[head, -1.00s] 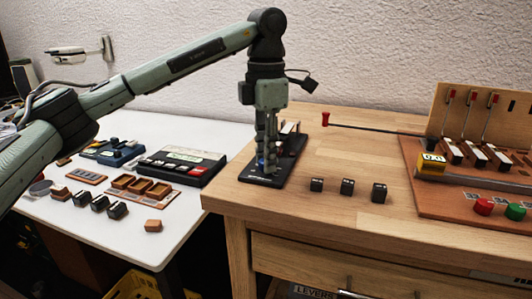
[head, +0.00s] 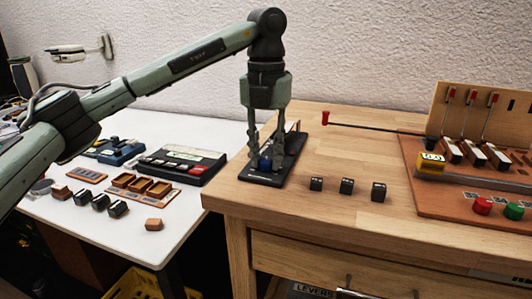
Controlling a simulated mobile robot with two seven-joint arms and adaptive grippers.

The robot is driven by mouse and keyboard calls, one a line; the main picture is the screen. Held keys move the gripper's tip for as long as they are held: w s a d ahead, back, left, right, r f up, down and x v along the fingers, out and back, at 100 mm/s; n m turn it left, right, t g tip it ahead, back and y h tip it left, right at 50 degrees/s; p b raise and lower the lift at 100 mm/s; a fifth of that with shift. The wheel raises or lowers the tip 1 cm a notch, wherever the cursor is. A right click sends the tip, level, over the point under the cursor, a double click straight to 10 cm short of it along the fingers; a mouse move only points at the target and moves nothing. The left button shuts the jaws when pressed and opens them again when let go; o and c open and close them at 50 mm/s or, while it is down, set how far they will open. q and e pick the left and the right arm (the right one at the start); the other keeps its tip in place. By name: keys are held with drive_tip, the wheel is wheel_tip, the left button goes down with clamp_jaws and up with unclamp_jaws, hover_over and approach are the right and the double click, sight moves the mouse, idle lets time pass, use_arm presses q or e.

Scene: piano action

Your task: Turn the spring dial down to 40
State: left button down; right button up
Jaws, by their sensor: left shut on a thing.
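My left gripper (head: 265,160) points straight down over a black base plate (head: 261,180) at the wooden bench's left edge. The fingers hide much of the knob, and I cannot read any dial marking or number. A pale upright part (head: 295,127) of the same device shows behind the gripper. My right gripper is not in view.
Several black cubes, one of them (head: 347,186), sit on the bench right of the dial. A red-tipped rod (head: 370,127) reaches over the bench from the lever board (head: 420,195). A white table (head: 190,215) with trays and small devices stands at left.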

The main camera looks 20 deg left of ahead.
use_arm(q)
drive_tip(key=n, duration=0.5)
drive_tip(key=shift+r+n, duration=0.1)
drive_tip(key=shift+n, duration=0.2)
drive_tip(key=n, duration=1)
drive_tip(key=shift+n, duration=0.4)
drive_tip(key=n, duration=0.4)
drive_tip(key=shift+w+n, duration=0.1)
drive_tip(key=shift+n, duration=0.6)
drive_tip(key=c, duration=1.3)
unclamp_jaws()
drive_tip(key=shift+o, duration=0.2)
